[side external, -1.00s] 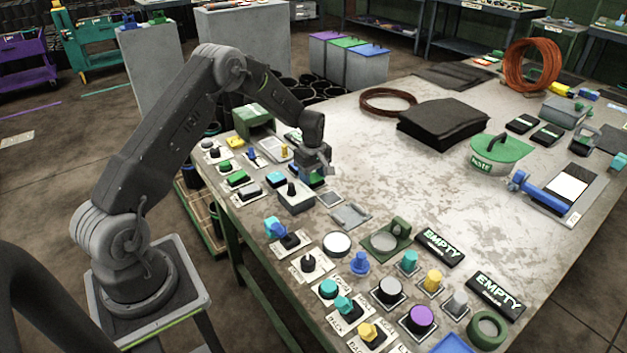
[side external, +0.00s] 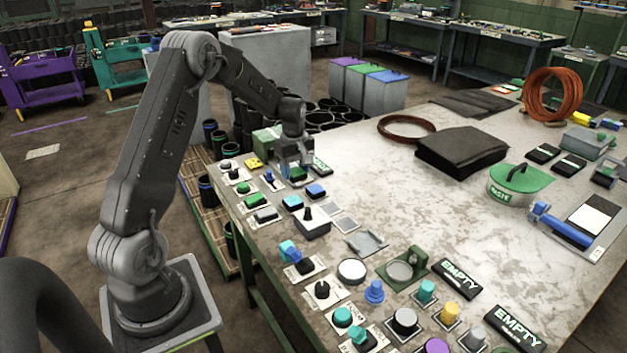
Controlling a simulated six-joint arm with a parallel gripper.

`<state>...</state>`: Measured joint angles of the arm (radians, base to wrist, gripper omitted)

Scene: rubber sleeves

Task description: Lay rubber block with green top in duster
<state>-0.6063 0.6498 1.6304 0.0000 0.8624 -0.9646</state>
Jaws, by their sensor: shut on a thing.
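My gripper (side external: 294,166) is at the far left end of the workbench, pointing down. It is shut on a small dark block with a green top (side external: 299,175), which is mostly hidden by the fingers. I cannot tell whether the block touches the bench. A green box (side external: 266,139) stands just behind and left of my gripper. I cannot make out for sure which thing is the duster.
Blue-topped blocks (side external: 317,191) and a box with a black knob (side external: 311,224) stand in front of my gripper. Green-topped pieces (side external: 256,200) sit to the left. A black cloth pile (side external: 461,150) lies farther right.

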